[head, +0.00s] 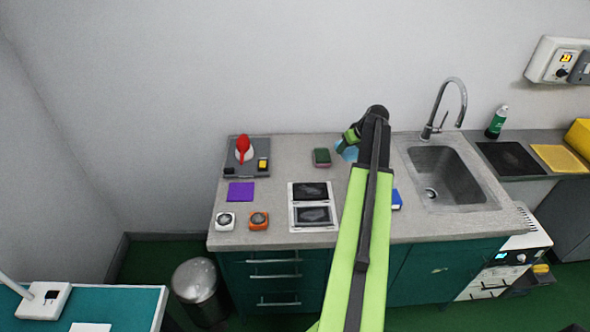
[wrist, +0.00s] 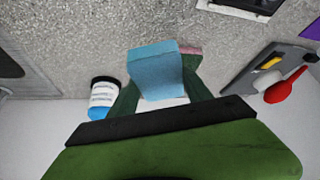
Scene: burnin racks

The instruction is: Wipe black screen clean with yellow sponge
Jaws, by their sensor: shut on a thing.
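A white device with two black screens (head: 312,227) lies on the grey counter, left of my arm; its lower screen (head: 313,215) shows greyish smudges. Its edge shows at the top of the wrist view (wrist: 240,10). My gripper (head: 349,143) is at the back of the counter, shut on a light blue block (wrist: 155,72), which also shows beside it in the head view (head: 346,152). The block is blue, not yellow. A small yellow piece (head: 263,163) is on the grey tray; I cannot tell whether it is a sponge.
A green and dark red sponge (head: 322,157) lies left of my gripper. A grey tray (head: 235,173) bears a red spoon (head: 242,148). A purple cloth (head: 241,192) and two small dials are at left. A white bottle (wrist: 104,95) stands near my gripper. The sink (head: 445,175) is right.

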